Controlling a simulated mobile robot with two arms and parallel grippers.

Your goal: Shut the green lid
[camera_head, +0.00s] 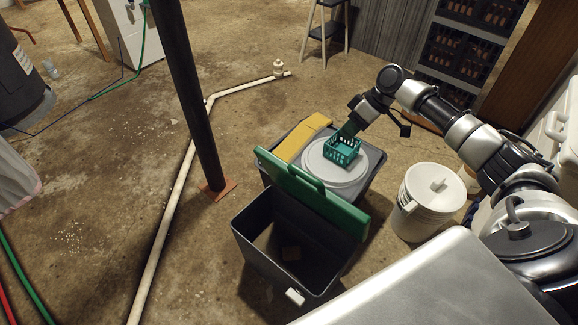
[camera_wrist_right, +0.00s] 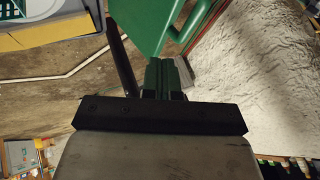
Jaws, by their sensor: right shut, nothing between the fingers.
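The green lid (camera_head: 315,192) stands open, tilted up at the back edge of a dark grey bin (camera_head: 285,262). The bin's inside shows, with a small brown item (camera_head: 291,253) on its floor. My right gripper (camera_head: 348,131) is shut and empty, pointing down beyond the lid, beside a teal basket in the picture; I cannot tell if they touch. In the right wrist view the gripper's fingers (camera_wrist_right: 160,75) are together, and part of the green lid (camera_wrist_right: 145,25) shows just past them. My left gripper is not in view.
Behind the lid, the teal basket (camera_head: 343,151) sits on a round white lid (camera_head: 322,176), beside a yellow flap (camera_head: 300,138). A white bucket (camera_head: 428,205) stands to the right.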

